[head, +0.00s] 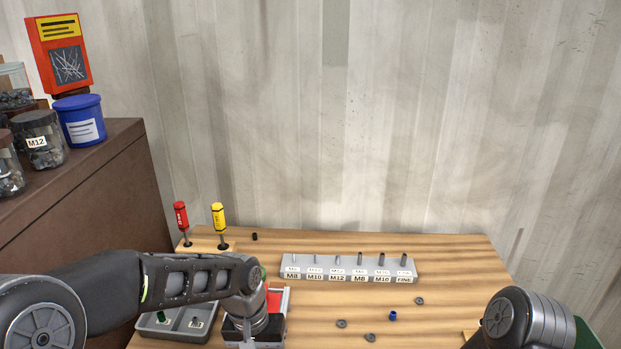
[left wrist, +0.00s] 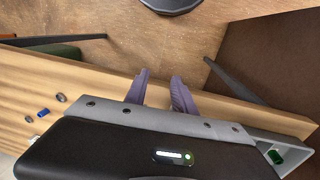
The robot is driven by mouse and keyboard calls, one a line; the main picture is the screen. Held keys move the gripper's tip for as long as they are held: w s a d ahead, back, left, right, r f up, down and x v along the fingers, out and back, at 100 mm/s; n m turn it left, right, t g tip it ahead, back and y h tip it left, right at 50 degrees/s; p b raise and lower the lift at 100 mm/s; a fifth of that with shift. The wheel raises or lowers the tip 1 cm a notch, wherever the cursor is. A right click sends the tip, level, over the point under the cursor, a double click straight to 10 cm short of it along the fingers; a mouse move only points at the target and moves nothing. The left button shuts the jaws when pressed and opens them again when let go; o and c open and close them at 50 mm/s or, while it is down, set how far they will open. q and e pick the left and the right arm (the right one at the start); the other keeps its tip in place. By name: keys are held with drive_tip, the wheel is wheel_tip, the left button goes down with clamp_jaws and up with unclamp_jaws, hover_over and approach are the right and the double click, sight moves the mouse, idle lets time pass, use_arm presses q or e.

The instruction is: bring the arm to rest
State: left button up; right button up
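My left arm (head: 190,278) reaches in from the left in the head view, its wrist bent down over the front of the workbench (head: 450,255). In the left wrist view my left gripper (left wrist: 162,92) shows two purple-grey fingers with a gap between them. Nothing is visible in that gap. The fingertips lie over the bench's front edge and the floor beyond in that view. The fingers are hidden in the head view. My right arm (head: 525,320) shows only partly at the lower right; its gripper is out of view.
A grey rack (head: 345,262) of labelled posts stands at the back. A red driver (head: 181,217) and yellow driver (head: 218,217) stand at left. A grey tray (head: 177,335) sits beside my left wrist. A blue piece (head: 393,315) and several rings lie right of centre.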

use_arm(q)
drive_tip(key=s+d+f+n+h, duration=0.1)
drive_tip(key=s+f, duration=0.3)
drive_tip(key=f, duration=0.5)
drive_tip(key=s+f+h, duration=0.1)
drive_tip(key=s+f, duration=0.3)
drive_tip(key=f, duration=0.6)
drive_tip(key=s+f+n+b, duration=0.1)
drive_tip(key=s+f, duration=0.7)
drive_tip(key=s, duration=0.3)
drive_tip(key=shift+s+d+f+n+t, duration=0.15)
drive_tip(key=shift+s+d+n+t, duration=0.05)
drive_tip(key=shift+s+n+t, duration=0.2)
